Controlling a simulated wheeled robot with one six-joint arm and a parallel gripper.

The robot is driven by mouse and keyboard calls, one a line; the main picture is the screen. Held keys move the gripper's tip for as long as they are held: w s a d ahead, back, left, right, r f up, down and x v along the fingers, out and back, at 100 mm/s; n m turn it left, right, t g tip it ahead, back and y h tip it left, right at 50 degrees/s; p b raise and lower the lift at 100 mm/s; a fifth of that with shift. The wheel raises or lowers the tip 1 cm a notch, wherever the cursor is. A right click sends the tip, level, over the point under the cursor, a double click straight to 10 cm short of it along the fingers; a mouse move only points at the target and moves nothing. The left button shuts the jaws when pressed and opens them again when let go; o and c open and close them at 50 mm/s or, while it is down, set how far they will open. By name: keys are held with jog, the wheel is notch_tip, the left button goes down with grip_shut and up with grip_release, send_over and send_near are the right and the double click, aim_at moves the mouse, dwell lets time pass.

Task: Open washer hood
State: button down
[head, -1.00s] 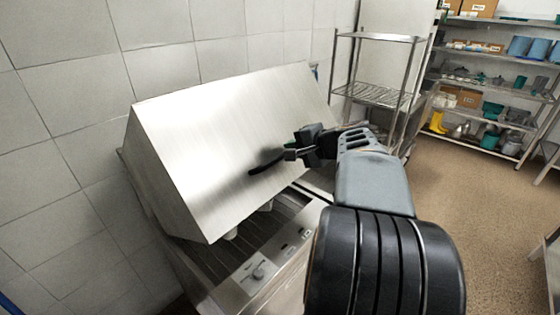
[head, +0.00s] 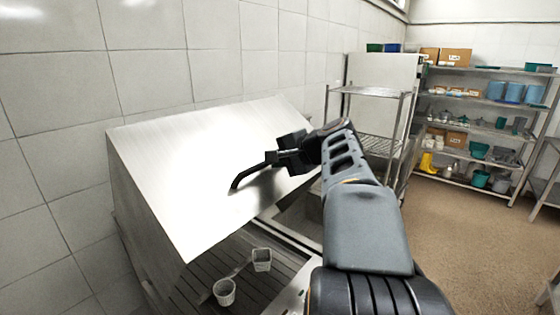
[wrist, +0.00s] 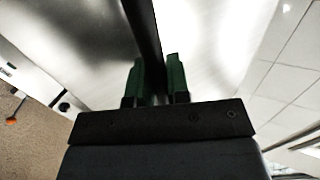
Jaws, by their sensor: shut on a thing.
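The washer hood (head: 190,165) is a brushed steel cover, tilted up with its front edge raised above the washer bed (head: 240,285). A dark curved handle (head: 252,172) stands out from its front face. My gripper (head: 274,158) is at the handle, and in the wrist view its green-padded fingers (wrist: 158,82) are on both sides of the dark handle bar (wrist: 143,30), shut on it. The hood's far side is hidden.
A tiled wall (head: 150,75) stands close behind the washer. A wire rack (head: 368,92) is to its right, and shelves (head: 480,130) with bins and boxes are farther back. The brown floor (head: 455,225) at the right is clear.

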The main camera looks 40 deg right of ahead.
jog(key=c, duration=1.1)
grip_release()
jog(key=b+v, duration=0.3)
jog(key=v, duration=1)
jog(key=shift+s+d+r, duration=0.15)
jog(key=shift+s+d, duration=0.05)
jog(key=shift+s, duration=0.15)
